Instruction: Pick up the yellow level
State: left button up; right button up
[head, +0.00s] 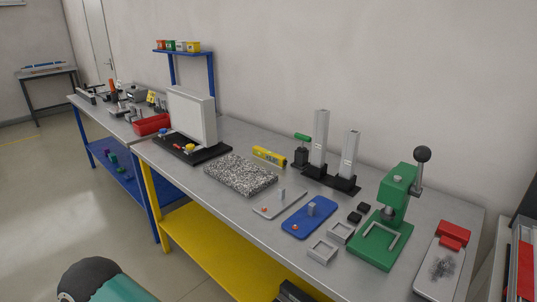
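The yellow level (269,156) lies flat on the grey workbench (222,206), behind the speckled slab (240,174) and left of the two upright metal columns. It is small in view, and nothing covers its top. A dark and teal rounded part at the bottom left edge looks like a link of my own arm. Neither of my grippers shows, so I cannot see their fingers.
Left of the level stands a white panel (191,116) on a black base. Metal columns (320,143) and a green press (385,226) stand to the right. A blue plate (309,217) and small frames lie in front. Bare bench borders the front edge.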

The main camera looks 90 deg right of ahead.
aim_at(277, 160)
jog(key=u, duration=0.25)
jog(key=i, duration=2.4)
jog(key=z, duration=2.1)
jog(key=i, duration=0.2)
jog(key=z, duration=1.25)
jog(key=k, duration=0.3)
jog(key=z, duration=0.6)
jog(key=i, duration=1.15)
jog(key=u, duration=0.4)
